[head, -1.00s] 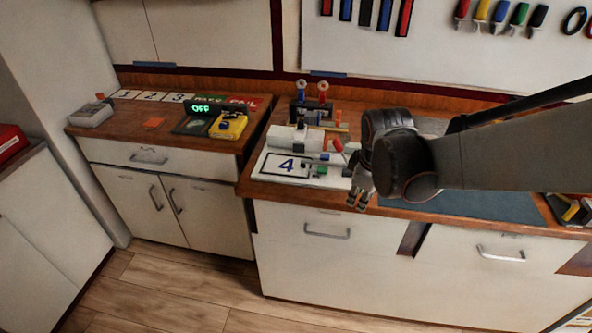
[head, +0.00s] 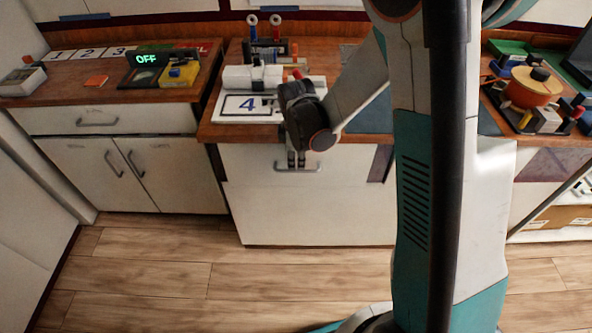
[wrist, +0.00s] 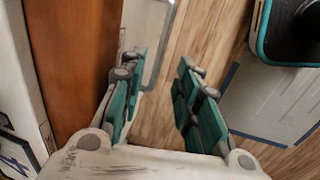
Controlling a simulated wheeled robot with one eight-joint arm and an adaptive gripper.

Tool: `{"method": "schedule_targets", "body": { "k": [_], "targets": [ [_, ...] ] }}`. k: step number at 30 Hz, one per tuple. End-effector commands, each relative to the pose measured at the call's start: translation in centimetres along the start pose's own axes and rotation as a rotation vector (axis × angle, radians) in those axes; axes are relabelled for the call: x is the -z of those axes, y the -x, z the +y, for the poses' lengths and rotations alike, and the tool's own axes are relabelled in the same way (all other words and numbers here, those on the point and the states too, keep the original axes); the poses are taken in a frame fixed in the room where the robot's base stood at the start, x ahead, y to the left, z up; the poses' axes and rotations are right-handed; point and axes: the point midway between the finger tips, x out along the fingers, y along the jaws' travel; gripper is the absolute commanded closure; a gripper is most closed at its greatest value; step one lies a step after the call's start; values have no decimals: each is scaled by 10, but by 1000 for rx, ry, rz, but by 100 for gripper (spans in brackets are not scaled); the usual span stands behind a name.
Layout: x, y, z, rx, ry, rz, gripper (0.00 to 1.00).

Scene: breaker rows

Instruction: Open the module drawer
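A white drawer front (head: 248,165) sits under the middle counter and looks closed. No label on it is readable. Its grey bar handle (head: 280,167) is partly hidden behind my gripper (head: 296,161) in the head view. My gripper points down in front of the drawer, at handle height. In the wrist view my gripper (wrist: 160,88) has its two teal-padded fingers wide apart, with nothing held.
The wooden counter edge (head: 230,134) is above the drawer, with a white block (head: 252,77) and a card marked 4 (head: 247,106) on it. Another drawer (head: 60,121) is at the left. Wooden floor (head: 190,275) in front is clear.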

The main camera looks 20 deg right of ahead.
Motion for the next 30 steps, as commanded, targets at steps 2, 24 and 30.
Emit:
{"method": "schedule_targets", "body": {
  "k": [2,24,30],
  "targets": [
    [0,-19,0,0,-1,0,70],
    [0,-58,0,0,-1,0,82],
    [0,-58,0,0,-1,0,100]
  ]
}}
